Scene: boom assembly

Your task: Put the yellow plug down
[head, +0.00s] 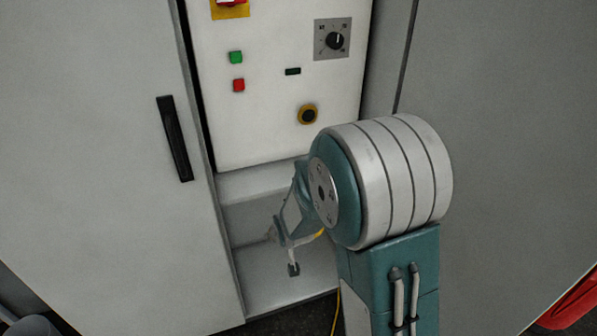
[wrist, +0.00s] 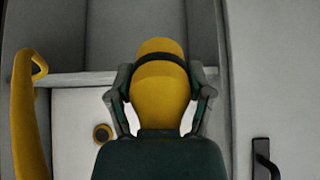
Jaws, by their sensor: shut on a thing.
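The yellow plug (wrist: 160,92) is between the two fingers of my gripper (wrist: 160,88) in the wrist view, with a dark band across it. The gripper is shut on the plug's sides. A yellow cable (wrist: 27,115) curves along the left edge of the wrist view; a thin piece of the cable (head: 336,312) also shows low in the head view. In the head view my arm hides most of the plug, and only a small yellow bit shows beside the wrist. I cannot tell whether the plug touches any surface.
A white control panel (head: 270,130) has a round yellow-ringed socket (head: 308,114), buttons and a dial (head: 334,40). Below it is an empty grey recess (head: 250,216). A cabinet door (head: 90,150) with a black handle (head: 175,139) stands at the left.

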